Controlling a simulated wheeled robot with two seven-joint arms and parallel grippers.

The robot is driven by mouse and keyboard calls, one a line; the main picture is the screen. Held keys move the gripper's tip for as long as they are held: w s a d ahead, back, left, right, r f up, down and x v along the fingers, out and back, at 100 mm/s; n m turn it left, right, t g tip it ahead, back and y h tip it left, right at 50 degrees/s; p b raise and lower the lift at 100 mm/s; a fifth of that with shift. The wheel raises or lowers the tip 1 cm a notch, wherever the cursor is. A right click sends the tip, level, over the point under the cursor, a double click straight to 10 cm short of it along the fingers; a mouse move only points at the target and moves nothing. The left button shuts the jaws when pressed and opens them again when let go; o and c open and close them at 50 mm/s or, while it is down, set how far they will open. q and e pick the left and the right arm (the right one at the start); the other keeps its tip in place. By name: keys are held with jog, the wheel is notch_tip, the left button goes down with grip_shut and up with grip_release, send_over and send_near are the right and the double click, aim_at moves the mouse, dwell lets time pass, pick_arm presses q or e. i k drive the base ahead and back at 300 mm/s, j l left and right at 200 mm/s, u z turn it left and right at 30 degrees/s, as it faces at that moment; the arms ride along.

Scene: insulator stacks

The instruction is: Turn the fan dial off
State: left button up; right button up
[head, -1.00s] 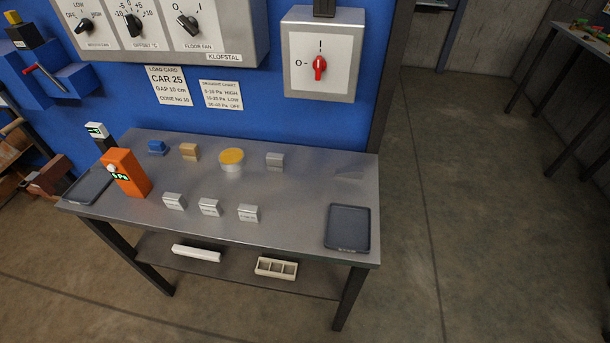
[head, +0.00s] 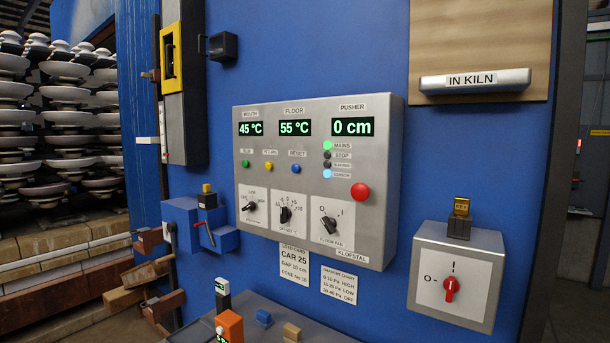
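The grey control panel (head: 392,130) on the blue wall has three black dials along its bottom. The right dial (head: 329,225), labelled FLOOR FAN, has marks O and I; its pointer leans up and left toward O. The left dial (head: 250,207) has OFF and LOW marks and a small label that is hard to read; its exact setting is unclear. The middle dial (head: 285,215) is labelled OFFSET. Neither of my grippers shows in the head view, and nothing touches the dials.
A grey box with a red rotary switch (head: 451,289), upright at I, is at right. A red button (head: 360,192) and lit displays sit on the panel. Below, an orange device (head: 230,325) and small blocks stand on the table. Stacked insulators (head: 60,120) are at left.

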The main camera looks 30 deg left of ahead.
aim_at(252, 206)
jog(key=u, duration=1.35)
